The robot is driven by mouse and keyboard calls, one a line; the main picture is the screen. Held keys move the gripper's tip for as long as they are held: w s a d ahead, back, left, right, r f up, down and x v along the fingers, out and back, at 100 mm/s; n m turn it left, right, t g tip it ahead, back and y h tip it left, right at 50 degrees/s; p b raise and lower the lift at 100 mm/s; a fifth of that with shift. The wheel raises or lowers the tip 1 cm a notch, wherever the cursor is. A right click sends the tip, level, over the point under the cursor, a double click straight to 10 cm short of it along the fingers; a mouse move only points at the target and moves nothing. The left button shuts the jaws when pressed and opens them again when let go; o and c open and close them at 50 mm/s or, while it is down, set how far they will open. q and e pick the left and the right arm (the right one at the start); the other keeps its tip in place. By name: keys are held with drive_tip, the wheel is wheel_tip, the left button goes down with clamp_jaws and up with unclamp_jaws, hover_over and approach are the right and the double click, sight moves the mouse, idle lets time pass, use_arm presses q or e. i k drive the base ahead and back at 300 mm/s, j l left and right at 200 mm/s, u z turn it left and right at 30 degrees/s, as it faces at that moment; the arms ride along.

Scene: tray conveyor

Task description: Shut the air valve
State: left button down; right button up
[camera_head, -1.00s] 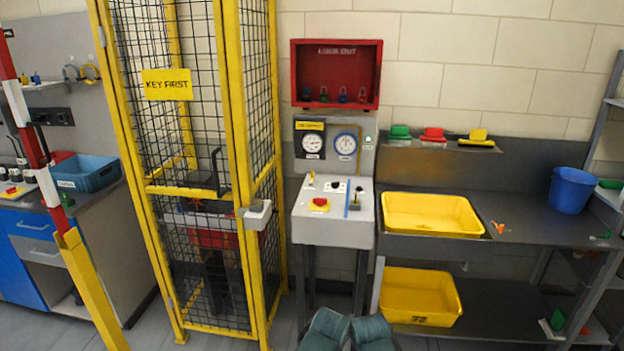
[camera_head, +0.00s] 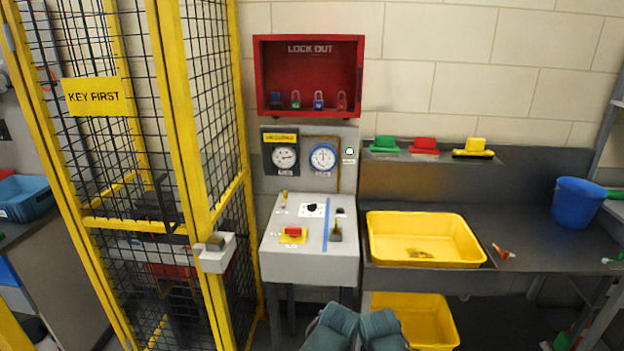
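A light grey control console (camera_head: 310,262) stands in the middle. On its top are a small upright yellow handle (camera_head: 284,197), a red handle on a yellow plate (camera_head: 292,234), a black knob (camera_head: 312,207) and a small dark lever (camera_head: 336,233) right of a blue strip. Which control is the air valve I cannot tell, as the labels are too small to read. Two round gauges, a left one (camera_head: 284,158) and a right one (camera_head: 323,158), sit on the panel behind. Two teal parts of my arms show at the bottom edge; neither gripper is visible.
A yellow mesh cage (camera_head: 185,130) with a "KEY FIRST" sign (camera_head: 93,96) stands left of the console. A red lockout box (camera_head: 310,75) with several padlocks hangs above. A bench with a yellow tray (camera_head: 425,222) and a blue bucket (camera_head: 580,203) adjoins at right.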

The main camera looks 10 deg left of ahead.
sight(283, 205)
drive_tip(key=i+j+z, duration=0.15)
drive_tip(key=i, duration=0.4)
drive_tip(key=i+j+z, duration=0.1)
drive_tip(key=i, duration=0.4)
